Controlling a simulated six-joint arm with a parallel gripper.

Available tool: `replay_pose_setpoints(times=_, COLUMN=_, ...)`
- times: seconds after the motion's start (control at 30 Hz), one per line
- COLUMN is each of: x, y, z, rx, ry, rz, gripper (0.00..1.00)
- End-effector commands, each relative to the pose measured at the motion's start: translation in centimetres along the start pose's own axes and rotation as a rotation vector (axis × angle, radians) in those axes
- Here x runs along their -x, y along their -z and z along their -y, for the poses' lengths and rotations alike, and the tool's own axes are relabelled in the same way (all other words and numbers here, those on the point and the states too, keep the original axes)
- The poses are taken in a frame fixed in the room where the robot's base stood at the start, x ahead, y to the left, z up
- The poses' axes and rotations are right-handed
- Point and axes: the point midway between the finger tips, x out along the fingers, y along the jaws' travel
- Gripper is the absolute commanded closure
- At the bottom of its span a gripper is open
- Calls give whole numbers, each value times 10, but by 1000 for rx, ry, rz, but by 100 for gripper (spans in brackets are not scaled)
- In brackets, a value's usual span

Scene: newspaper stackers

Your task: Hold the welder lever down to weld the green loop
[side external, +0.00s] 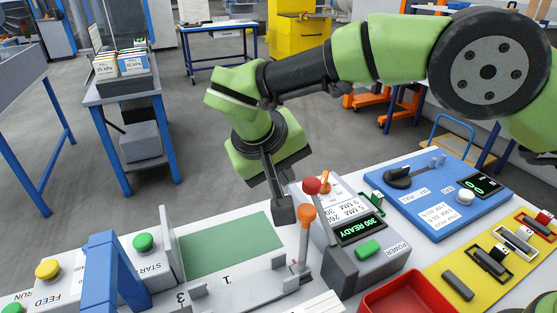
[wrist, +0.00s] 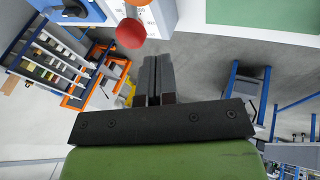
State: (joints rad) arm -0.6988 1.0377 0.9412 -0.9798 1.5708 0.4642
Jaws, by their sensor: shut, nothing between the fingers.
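An orange-knobbed lever (side external: 306,216) stands in front of the welder, close to my gripper. A blue machine (side external: 440,195) is to the right, with a red tray (side external: 405,293) on the near side. A blue frame (side external: 108,265) and grey box with buttons (side external: 150,258) stand left.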

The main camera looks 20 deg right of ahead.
Motion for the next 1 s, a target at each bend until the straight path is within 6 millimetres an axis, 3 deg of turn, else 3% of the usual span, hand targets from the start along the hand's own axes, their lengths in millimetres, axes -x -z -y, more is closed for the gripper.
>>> replay_pose_setpoints(times=0.23, x=28, y=0, z=1, rx=-1, ry=5, rz=-3, gripper=100)
replay_pose_setpoints(times=0.77, x=30, y=0, z=1, rx=-2, ry=5, rz=-1, gripper=100)
replay_pose_setpoints(times=0.87, x=33, y=2, z=-6, rx=-5, ry=16, rz=4, gripper=100)
replay_pose_setpoints(times=1.0, x=50, y=8, z=-38, rx=-19, ry=78, rz=25, gripper=100)
